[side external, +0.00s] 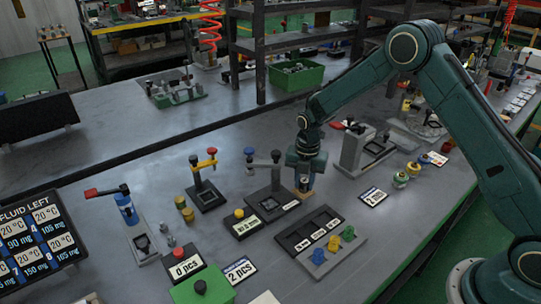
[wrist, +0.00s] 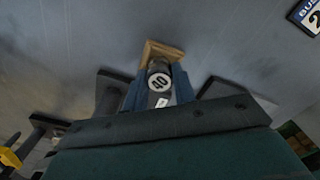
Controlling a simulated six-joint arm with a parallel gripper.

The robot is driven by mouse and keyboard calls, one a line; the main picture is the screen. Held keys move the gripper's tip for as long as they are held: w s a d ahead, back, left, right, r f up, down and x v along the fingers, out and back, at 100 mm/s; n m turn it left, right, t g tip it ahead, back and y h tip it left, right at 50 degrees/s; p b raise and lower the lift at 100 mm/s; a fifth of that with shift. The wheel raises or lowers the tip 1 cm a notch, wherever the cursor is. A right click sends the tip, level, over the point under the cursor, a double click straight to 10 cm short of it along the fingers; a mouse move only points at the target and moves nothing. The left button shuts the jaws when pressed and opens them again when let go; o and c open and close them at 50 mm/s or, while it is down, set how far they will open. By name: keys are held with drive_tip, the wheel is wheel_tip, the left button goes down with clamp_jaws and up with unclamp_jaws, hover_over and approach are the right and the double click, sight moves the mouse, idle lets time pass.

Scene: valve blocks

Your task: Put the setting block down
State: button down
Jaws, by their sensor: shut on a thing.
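My gripper (side external: 305,166) points down over the grey bench, just right of the blue-knobbed stand. It is shut on the setting block (wrist: 160,80), which shows in the wrist view between the two blue fingers (wrist: 157,90). In the side view only a small brownish part of the block (side external: 304,184) shows below the fingers. It is at or very close to the bench top; I cannot tell whether it touches.
The blue-knobbed stand (side external: 272,200) is close on the left, with a red-and-yellow-handled stand (side external: 205,190) beyond. A grey fixture (side external: 360,152) stands to the right. A dark tray (side external: 308,232) and a tray of coloured knobs (side external: 335,255) lie in front. A label card (side external: 373,197) lies front right.

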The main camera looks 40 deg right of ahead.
sight(305, 181)
drive_tip(key=shift+f, duration=0.15)
drive_tip(key=c, duration=1.1)
unclamp_jaws()
drive_tip(key=shift+c, duration=0.2)
wheel_tip(305, 181, up, 12)
drive_tip(key=shift+r, duration=0.2)
drive_tip(key=shift+r, duration=0.1)
